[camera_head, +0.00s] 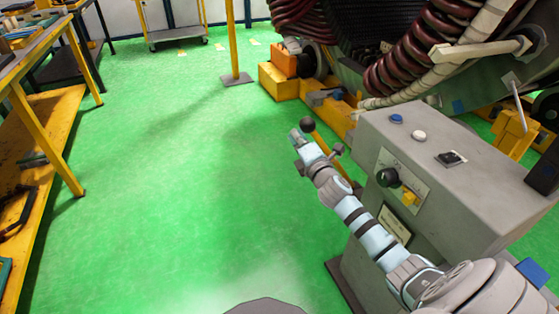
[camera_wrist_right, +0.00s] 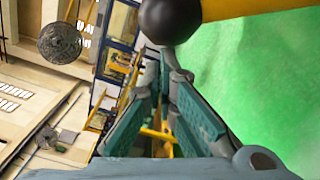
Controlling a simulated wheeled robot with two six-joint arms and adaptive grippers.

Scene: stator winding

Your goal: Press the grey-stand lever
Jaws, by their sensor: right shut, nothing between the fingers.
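The grey stand (camera_head: 440,165) is a box with buttons and a dial, at the right of the head view. A lever with a black ball knob (camera_head: 307,124) stands out to the left of it; most of its rod is hidden behind my right gripper and wrist. My right gripper (camera_head: 297,138) is shut and empty, close beside the ball. In the right wrist view the fingertips (camera_wrist_right: 167,58) meet just below a black ball (camera_wrist_right: 170,18). I cannot tell whether they touch it. My left gripper is not in view.
A blue button (camera_head: 397,118), a white button (camera_head: 419,136) and a black dial (camera_head: 388,177) are on the stand. The large stator with dark red coils (camera_head: 430,45) is behind. A yellow post (camera_head: 231,40) and a workbench (camera_head: 50,130) stand left. The green floor between is clear.

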